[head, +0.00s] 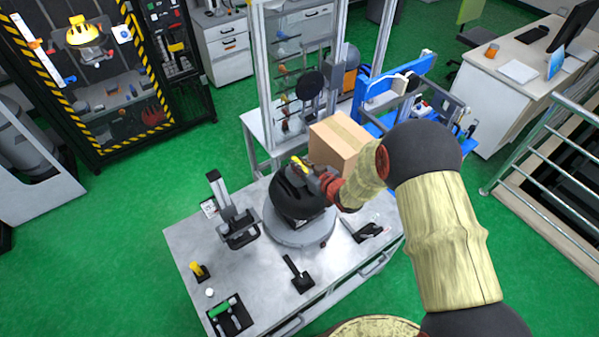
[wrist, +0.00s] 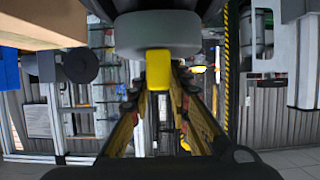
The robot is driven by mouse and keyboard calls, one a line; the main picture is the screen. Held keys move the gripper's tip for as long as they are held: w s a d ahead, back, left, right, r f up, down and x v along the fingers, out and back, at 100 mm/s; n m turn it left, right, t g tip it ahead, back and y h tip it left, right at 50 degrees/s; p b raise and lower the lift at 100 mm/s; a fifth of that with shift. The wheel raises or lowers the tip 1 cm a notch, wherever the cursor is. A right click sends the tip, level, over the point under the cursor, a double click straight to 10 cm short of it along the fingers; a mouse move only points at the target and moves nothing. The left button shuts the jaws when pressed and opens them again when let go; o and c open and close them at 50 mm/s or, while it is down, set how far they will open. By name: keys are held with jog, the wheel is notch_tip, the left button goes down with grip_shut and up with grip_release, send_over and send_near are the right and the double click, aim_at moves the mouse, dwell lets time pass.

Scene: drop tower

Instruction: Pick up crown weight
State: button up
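The wrist view shows a grey, rounded weight-like body (wrist: 157,34) with a yellow tab (wrist: 158,70) at the far end of my fingers. I take this to be the crown weight, though I cannot be sure. My gripper (wrist: 160,82) has its two yellow-and-black fingers on either side of the tab. Whether they press on it or only stand close cannot be told. In the head view my gripper (head: 302,168) is at the top of a black dome (head: 296,196). My wrist and the dome hide the weight's details there.
The dome sits on a round grey base (head: 300,234) on a metal bench (head: 194,240). A clamp-like stand (head: 232,215), a black tool (head: 298,274) and a small tray (head: 230,317) are around it. A cardboard box (head: 340,140) stands close behind my gripper.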

grip_shut()
dwell(0.6)
jog(key=shift+w+r, duration=0.1)
jog(key=shift+r, duration=0.05)
